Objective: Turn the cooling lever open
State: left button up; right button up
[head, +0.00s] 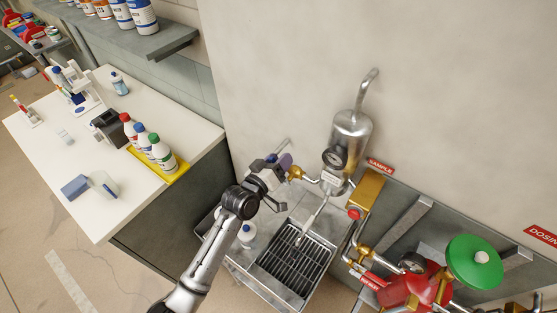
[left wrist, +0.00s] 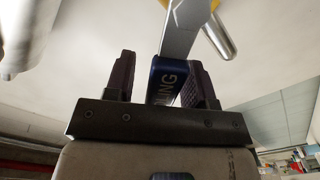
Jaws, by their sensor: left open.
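In the left wrist view the grip stands between the two dark fingers of my left gripper (left wrist: 161,68). The fingers are apart. The grip is close to the right finger, and a clear gap shows on the left. In the head view my left gripper (head: 275,167) is at the brass valve (head: 296,173) left of the metal cylinder and hides most of the lever. My right gripper is not in view.
A steel cylinder with a gauge (head: 335,157) stands right of my left gripper. Below is a sink with a grate (head: 293,268) and a small white bottle (head: 246,234). A red device with a green handwheel (head: 474,262) is at right. A white bench (head: 100,215) is at left.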

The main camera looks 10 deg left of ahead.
pick_arm(q)
jog(key=v, duration=1.3)
jog(key=shift+s+a, duration=0.2)
jog(key=shift+s, duration=0.15)
